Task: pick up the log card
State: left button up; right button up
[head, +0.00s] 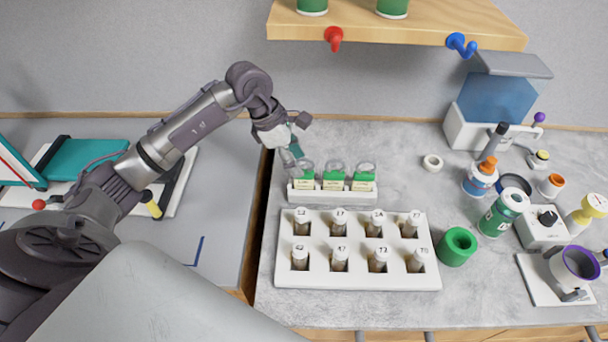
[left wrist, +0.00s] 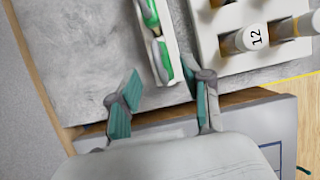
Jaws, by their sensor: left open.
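I cannot pick out a log card for certain in either view. My left gripper (head: 294,148) is at the left end of a small white rack (head: 334,193) in the head view, partly covering it. In the left wrist view, the left gripper (left wrist: 163,88) has its two teal-padded fingers spread apart with nothing between them. The rack's end, with green-and-white jars, lies just beyond the fingertips. The rack holds three clear-lidded jars (head: 334,180) with green bands and pale yellow labels. My right gripper is not in view.
A white tray (head: 357,280) of numbered vials stands in front of the rack. Bottles and devices crowd the right side. A wooden shelf (head: 400,32) with hooks hangs above. Clear counter lies behind the rack.

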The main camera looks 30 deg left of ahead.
aim_at(305, 178)
pick_arm(q)
jog(key=shift+w+d+f, duration=0.1)
jog(key=shift+d+f, duration=0.15)
jog(key=shift+f, duration=0.4)
jog(key=shift+d+f+p, duration=0.1)
jog(key=shift+f+p, duration=0.2)
jog(key=shift+p, duration=0.15)
jog(key=p+x, duration=0.2)
jog(key=x, duration=0.1)
jog(key=shift+d+f, duration=0.1)
jog(key=shift+f, duration=0.15)
jog(key=shift+d+f, duration=0.1)
jog(key=shift+f, duration=0.45)
grip_shut()
